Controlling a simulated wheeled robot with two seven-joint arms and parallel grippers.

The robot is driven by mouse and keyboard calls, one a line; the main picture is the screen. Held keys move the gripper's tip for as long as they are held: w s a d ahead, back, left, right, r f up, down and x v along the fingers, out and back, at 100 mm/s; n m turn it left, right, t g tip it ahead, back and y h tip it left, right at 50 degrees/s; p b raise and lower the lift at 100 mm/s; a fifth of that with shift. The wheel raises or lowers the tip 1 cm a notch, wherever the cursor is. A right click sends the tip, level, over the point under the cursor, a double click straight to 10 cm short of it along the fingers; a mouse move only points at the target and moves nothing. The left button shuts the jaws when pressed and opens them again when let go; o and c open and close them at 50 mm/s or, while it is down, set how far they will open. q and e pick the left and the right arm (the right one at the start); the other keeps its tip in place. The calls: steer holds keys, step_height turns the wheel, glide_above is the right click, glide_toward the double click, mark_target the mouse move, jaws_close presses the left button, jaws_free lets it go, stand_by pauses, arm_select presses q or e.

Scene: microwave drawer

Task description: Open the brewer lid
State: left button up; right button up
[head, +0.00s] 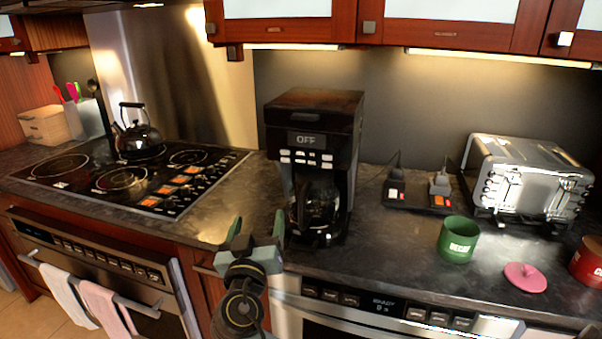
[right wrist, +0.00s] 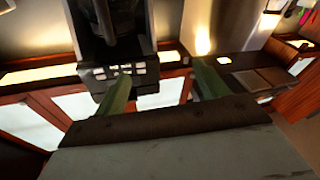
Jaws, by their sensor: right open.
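The black coffee brewer (head: 345,148) stands upright on the counter against the back wall, its panel reading OFF. Its brown-black lid (head: 318,101) lies flat and shut on top. A glass carafe (head: 318,205) sits in the brewer. My right gripper (head: 256,232) is open and empty, in front of the brewer and lower left of it, near the counter's front edge. It is well below the lid and apart from the brewer. In the right wrist view, its two green fingers (right wrist: 162,85) are spread, with the brewer's button panel (right wrist: 98,74) beyond them. My left gripper is not in view.
Wall cabinets (head: 455,30) hang above and behind the brewer. A stove (head: 95,195) with a kettle (head: 138,138) is at left. A green canister (head: 457,240), pink lid (head: 525,277), red canister (head: 588,262) and toaster (head: 525,178) are at right. Counter left of the brewer is clear.

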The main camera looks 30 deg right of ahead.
mark_target(304, 118)
steer(key=s+d+r+m+g+h, duration=0.1)
steer(key=s+d+r+m+h, duration=0.15)
steer(key=r, duration=0.45)
steer(key=s+d+r+m+g+h, duration=0.1)
steer(key=s+r+m+h, duration=0.1)
steer(key=r+m+h, duration=0.3)
steer(key=shift+n+y, duration=0.75)
steer(key=p+x, duration=0.1)
steer(key=x, duration=0.3)
steer(key=p+x, duration=0.2)
steer(key=x, duration=0.2)
steer(key=r+p+x, duration=0.1)
steer(key=p+x, duration=0.1)
steer(key=x, duration=0.2)
steer(key=shift+a, duration=0.3)
steer(key=shift+w+d+r+p, duration=0.15)
steer(key=shift+w+d+p, duration=0.15)
steer(key=shift+d+p, duration=0.1)
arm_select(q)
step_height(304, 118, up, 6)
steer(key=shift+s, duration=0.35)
